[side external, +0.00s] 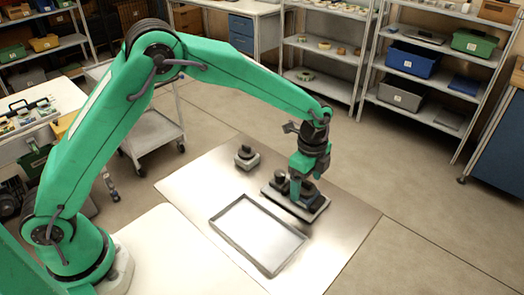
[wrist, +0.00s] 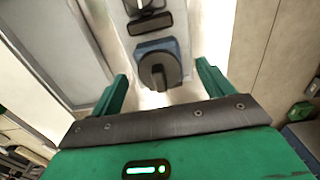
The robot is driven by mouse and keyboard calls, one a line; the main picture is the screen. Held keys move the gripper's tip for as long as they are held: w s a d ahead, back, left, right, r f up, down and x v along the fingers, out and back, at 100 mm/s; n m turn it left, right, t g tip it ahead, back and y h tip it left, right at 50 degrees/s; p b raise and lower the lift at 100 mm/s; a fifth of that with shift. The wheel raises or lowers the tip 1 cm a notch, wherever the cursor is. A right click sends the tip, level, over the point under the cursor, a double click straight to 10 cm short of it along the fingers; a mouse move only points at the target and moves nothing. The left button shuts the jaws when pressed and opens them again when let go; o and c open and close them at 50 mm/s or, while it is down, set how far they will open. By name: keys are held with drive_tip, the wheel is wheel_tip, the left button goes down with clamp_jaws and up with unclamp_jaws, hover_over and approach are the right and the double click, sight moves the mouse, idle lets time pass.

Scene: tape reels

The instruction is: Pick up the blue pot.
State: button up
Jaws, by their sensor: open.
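The blue pot (wrist: 172,48) shows in the wrist view as a squarish blue body with a dark knob on top. It stands on a pale grey base, between and slightly beyond my open fingertips. My gripper (wrist: 162,74) is open, one green finger to each side of the pot, with nothing held. In the side view my gripper (side external: 308,174) points down just over the right part of the grey base (side external: 290,207). The pot is mostly hidden there under the fingers. I cannot tell whether the fingers touch it.
A dark-knobbed part (side external: 279,178) stands on the same base, left of my gripper. Another knobbed part (side external: 246,155) stands apart on the metal sheet (side external: 192,183). A shallow empty tray (side external: 226,240) lies in front. The sheet's right side is clear.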

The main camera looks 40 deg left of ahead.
drive_tip(key=shift+f, duration=1.45)
drive_tip(key=shift+r, duration=0.1)
clamp_jaws()
drive_tip(key=shift+r, duration=0.15)
drive_tip(key=shift+r, duration=0.5)
drive_tip(key=r, duration=0.3)
drive_tip(key=shift+s+d+r, duration=0.1)
drive_tip(key=shift+s+d, duration=0.05)
drive_tip(key=shift+d, duration=0.05)
drive_tip(key=s+d+r, duration=0.6)
drive_tip(key=s, duration=0.3)
drive_tip(key=shift+d+r, duration=0.25)
drive_tip(key=shift+d, duration=0.15)
